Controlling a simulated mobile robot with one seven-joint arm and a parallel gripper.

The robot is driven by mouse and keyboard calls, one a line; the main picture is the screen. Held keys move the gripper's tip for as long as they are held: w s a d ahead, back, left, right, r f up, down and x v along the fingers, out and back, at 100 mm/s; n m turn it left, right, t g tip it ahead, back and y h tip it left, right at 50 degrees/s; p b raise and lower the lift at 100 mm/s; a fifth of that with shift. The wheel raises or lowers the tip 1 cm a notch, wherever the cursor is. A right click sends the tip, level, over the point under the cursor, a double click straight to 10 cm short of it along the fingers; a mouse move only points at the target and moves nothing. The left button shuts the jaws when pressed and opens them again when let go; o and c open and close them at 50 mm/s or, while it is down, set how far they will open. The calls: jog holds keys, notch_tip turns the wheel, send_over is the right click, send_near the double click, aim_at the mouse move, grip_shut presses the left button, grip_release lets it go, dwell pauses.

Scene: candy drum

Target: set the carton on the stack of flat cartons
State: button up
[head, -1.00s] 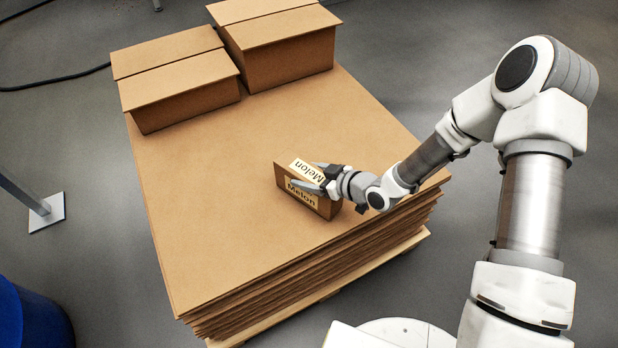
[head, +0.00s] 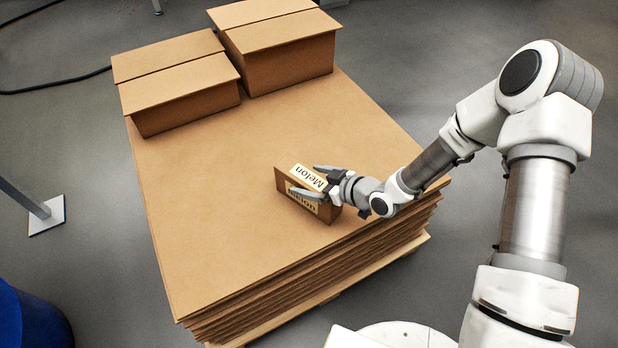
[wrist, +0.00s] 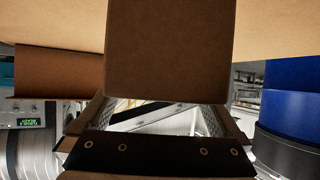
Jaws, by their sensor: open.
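The small brown carton (head: 322,209) with "Melon" labels stands on the top sheet of the stack of flat cartons (head: 225,230), near its right edge. My gripper (head: 312,180) is open, with its two fingers apart around the carton, one on the far side and one across the near labelled side. In the wrist view the carton (wrist: 168,50) fills the upper middle, between and beyond my open fingers (wrist: 165,115). The near finger hides part of the lower label.
Two larger brown boxes, one lower (head: 180,85) and one taller (head: 280,50), stand at the back of the stack. Open sheet lies left and in front of the carton. A blue drum (head: 30,318) stands on the floor at lower left, near a grey post (head: 35,208).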

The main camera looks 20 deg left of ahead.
jog(key=w+d+r+m+t+h+p, duration=0.1)
jog(key=w+d+r+m+t+h, duration=0.15)
jog(key=d+r+h, duration=0.7)
jog(key=w+d+r+m+t+h+p, duration=0.15)
jog(key=d+r+m, duration=0.25)
jog(key=d+r, duration=1.3)
jog(key=s+d+r+m+h, duration=0.2)
jog(key=s+d+r+m, duration=0.2)
jog(key=s+d, duration=0.35)
jog(key=s+r+m+g+y, duration=0.1)
jog(key=s+r+m, duration=0.3)
jog(key=s, duration=0.8)
jog(key=shift+s+r+g, duration=0.4)
jog(key=shift+r, duration=0.45)
notch_tip(320, 180, up, 20)
jog(key=p, duration=2)
